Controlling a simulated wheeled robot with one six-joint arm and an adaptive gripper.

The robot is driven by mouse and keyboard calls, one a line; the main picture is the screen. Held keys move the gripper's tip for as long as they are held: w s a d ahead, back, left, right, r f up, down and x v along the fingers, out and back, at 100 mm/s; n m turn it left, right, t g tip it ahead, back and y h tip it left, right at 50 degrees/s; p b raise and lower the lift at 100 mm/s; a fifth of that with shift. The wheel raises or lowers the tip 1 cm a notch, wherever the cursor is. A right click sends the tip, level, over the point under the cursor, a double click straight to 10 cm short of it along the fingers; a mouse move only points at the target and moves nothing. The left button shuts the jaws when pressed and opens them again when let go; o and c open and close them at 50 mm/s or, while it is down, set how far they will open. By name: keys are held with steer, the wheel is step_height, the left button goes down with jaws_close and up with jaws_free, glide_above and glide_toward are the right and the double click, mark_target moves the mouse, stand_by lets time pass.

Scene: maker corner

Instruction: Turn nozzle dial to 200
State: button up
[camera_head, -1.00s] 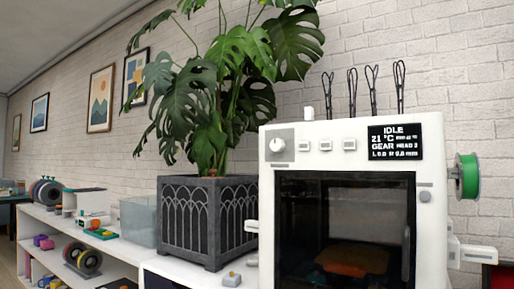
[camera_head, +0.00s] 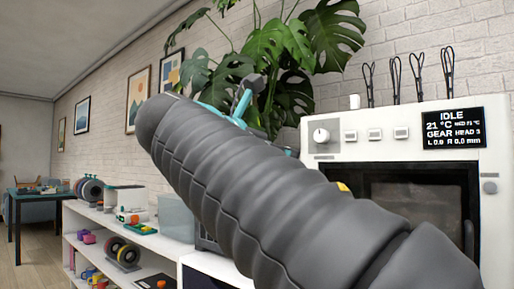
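The white printer (camera_head: 376,150) stands at the right. Its nozzle dial (camera_head: 321,135) is a round white knob on a grey plate at the upper left of the front, with a small dark mark near its top. No numbers are readable around it. The dark display (camera_head: 453,128) reads IDLE, 21 °C, GEAR, HEAD 3. My thick grey arm crosses the middle of the view. Part of my gripper (camera_head: 243,98), grey with teal, shows above the arm, left of the dial and apart from it in the picture. The arm hides the rest, so its opening cannot be told.
Three small white buttons (camera_head: 375,134) sit right of the dial. A large leafy plant (camera_head: 290,45) rises behind my arm; its pot is mostly hidden. A white shelf (camera_head: 130,238) with spools and small parts stands at the left. Tool loops (camera_head: 395,75) stand above the printer.

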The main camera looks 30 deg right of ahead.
mark_target(319, 137)
steer(key=shift+g+h, duration=0.4)
steer(key=shift+h, duration=0.3)
steer(key=w+d+r, duration=0.1)
steer(key=d, duration=0.3)
steer(key=w+d+r, duration=0.1)
steer(key=d, duration=0.3)
steer(key=w+d+r, duration=0.1)
steer(key=d, duration=0.4)
steer(key=shift+w+r, duration=0.3)
steer(key=shift+r, duration=0.05)
jaws_close()
